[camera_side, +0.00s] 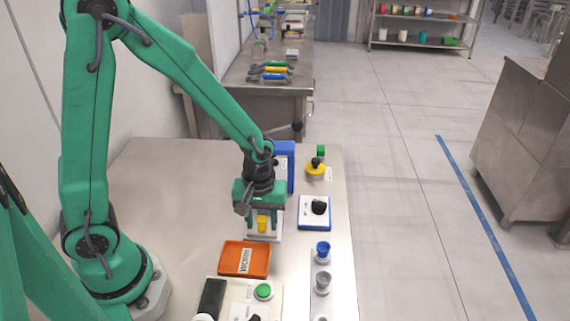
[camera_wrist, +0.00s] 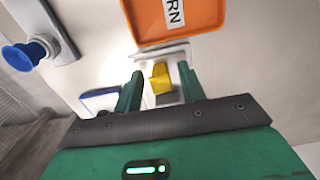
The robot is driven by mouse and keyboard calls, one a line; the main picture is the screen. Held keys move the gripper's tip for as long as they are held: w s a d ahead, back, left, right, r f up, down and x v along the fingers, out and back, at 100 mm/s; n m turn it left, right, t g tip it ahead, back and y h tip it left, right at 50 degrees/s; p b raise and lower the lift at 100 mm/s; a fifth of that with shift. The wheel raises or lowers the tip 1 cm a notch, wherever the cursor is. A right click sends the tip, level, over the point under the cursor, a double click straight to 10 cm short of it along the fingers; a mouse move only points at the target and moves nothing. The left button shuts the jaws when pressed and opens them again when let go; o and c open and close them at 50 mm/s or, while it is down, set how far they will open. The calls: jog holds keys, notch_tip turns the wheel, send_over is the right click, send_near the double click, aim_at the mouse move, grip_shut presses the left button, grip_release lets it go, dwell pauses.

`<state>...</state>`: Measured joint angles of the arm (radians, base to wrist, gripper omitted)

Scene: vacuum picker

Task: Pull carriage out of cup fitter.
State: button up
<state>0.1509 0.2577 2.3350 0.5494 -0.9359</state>
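The cup fitter appears to be the blue upright (camera_side: 290,165) with a white front, standing behind my gripper; my arm hides part of it. A white base plate (camera_side: 270,237) shows below the gripper. On it stands a yellow block (camera_side: 263,224), which seems to be the carriage's grip; it also shows in the wrist view (camera_wrist: 160,78), beside a grey part (camera_wrist: 167,99). My gripper (camera_side: 263,210) points down over the block. In the wrist view its two green fingers (camera_wrist: 160,70) are apart, one on each side of the block, with visible gaps. The carriage's lower part is mostly hidden.
An orange labelled tray (camera_side: 245,258) lies just in front. A white strip at the right holds a blue cup (camera_side: 323,250) and a grey cup (camera_side: 323,281). A blue-edged white pad (camera_side: 314,213) and a yellow knob (camera_side: 316,170) stand right. The table's left is clear.

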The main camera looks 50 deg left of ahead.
jog(key=shift+r, duration=3.5)
jog(key=shift+s+a+r, duration=0.1)
jog(key=shift+a+r, duration=0.05)
jog(key=shift+r, duration=0.35)
jog(key=s+a+r+m+t, duration=0.2)
jog(key=s+r+m, duration=0.2)
jog(key=r, duration=0.2)
jog(key=s+a+r+m+t, duration=0.2)
jog(key=s+r+m+t, duration=0.1)
jog(key=r, duration=0.4)
jog(key=shift+s+a+r+m+t, duration=0.2)
jog(key=shift+s+a+m+t, duration=0.1)
jog(key=shift+s+m, duration=0.65)
